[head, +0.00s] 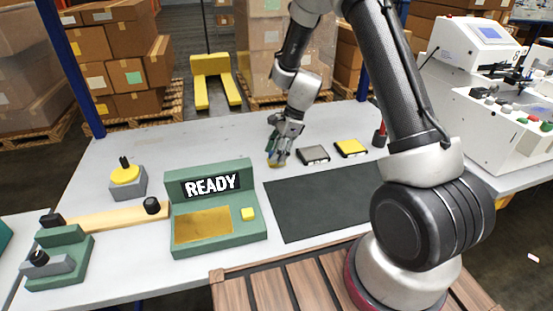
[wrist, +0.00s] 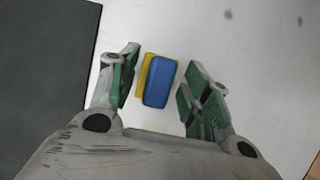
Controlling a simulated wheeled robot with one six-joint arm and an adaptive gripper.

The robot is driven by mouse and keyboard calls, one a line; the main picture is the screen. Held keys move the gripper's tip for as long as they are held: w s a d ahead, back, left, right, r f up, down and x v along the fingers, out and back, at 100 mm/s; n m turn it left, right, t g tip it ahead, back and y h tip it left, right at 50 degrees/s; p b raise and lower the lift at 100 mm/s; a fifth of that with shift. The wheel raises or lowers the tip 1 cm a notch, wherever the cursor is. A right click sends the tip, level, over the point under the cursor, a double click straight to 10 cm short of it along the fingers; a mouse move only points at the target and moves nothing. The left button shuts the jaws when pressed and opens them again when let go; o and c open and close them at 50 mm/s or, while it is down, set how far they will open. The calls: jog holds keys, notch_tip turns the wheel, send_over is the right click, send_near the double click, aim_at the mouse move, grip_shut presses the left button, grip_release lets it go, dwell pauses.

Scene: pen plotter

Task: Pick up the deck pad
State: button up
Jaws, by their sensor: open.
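A small block with a blue top and a yellow side (wrist: 161,82) lies on the pale table, seen in the wrist view; it seems to be the deck pad, though no label shows on it. My gripper (wrist: 160,66) is open, with one green-lined finger on each side of the block and gaps between. In the head view my gripper (head: 277,160) is low over the table, left of two labelled blocks, and mostly hides the block; only a yellowish bit shows there. Contact with the table cannot be told.
A grey block (head: 313,154) and a yellow block (head: 350,147) sit right of my gripper. A dark mat (head: 310,207) lies in front. A green machine reading READY (head: 213,225) stands left, with a yellow-topped knob unit (head: 126,175) farther left. The table behind the machine is clear.

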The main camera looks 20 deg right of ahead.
grip_shut()
